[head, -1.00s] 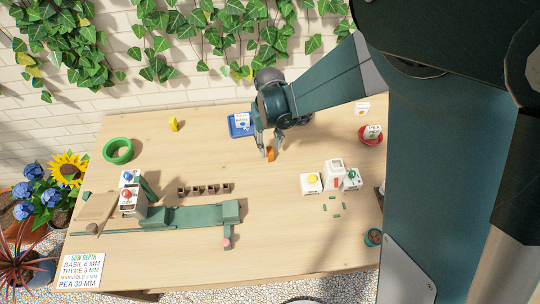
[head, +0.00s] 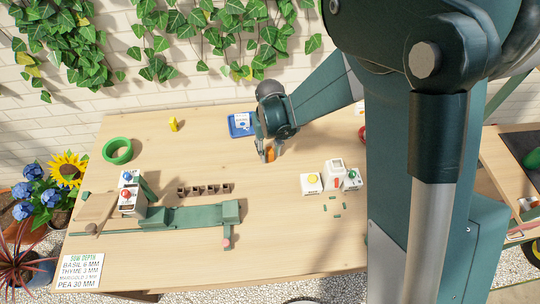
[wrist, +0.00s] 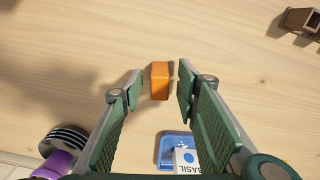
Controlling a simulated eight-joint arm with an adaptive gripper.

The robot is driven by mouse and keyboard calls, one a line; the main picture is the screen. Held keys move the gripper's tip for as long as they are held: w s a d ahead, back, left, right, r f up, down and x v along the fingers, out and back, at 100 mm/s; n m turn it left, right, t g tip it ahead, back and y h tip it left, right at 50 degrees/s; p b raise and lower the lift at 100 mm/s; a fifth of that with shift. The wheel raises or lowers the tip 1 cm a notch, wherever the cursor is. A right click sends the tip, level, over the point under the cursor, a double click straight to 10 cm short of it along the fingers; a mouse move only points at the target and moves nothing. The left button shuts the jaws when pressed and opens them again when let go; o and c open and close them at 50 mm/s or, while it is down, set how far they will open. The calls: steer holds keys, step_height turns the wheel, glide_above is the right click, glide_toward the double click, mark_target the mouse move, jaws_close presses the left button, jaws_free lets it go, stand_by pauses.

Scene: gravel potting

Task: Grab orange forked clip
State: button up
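The orange clip (head: 270,154) stands on the wooden table, partly hidden by my gripper in the head view. In the wrist view, the orange clip (wrist: 160,81) looks like a small orange block, and its fork cannot be made out. My gripper (wrist: 160,90) is open, with one green-padded finger on each side of the clip. A gap shows between the clip and each finger. In the head view, my gripper (head: 268,156) points down at the clip.
A blue tray (head: 232,130) with a basil packet (head: 242,120) stands just behind the gripper. A row of small brown pots (head: 205,189) and a green device (head: 190,216) lie front left. White boxes with buttons (head: 312,183) stand right. Bare table surrounds the clip.

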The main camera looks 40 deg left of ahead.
mark_target(270, 149)
steer(key=c, duration=0.9)
steer(key=shift+r, duration=0.15)
steer(key=shift+r+p, duration=0.4)
steer(key=shift+r, duration=4.45)
